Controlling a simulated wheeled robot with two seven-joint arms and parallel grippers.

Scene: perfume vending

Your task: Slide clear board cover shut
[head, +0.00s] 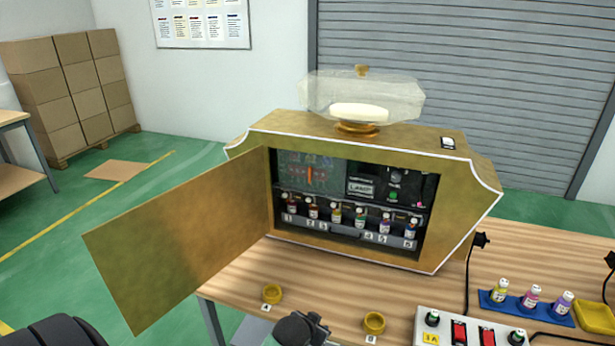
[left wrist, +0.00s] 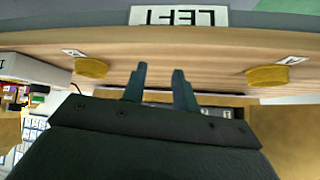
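The gold cabinet (head: 455,200) stands on the wooden table with its door (head: 180,250) swung wide open to the left. Inside at upper left is a board (head: 305,172) with coloured traces and a red-orange part. A clear cover over it is too faint for me to tell its edges or how far shut it is. My left gripper (head: 318,322) is low at the table's front, well apart from the board, between two yellow rings. In the left wrist view its two fingers (left wrist: 158,80) are apart with nothing between them. My right gripper is not in view.
Several small bottles (head: 335,214) stand in a numbered row below the board. Yellow rings (head: 272,293) and (head: 374,322) sit near the front edge. A switch box (head: 440,322) and a blue bottle tray (head: 515,308) are at right. The open door blocks the left side.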

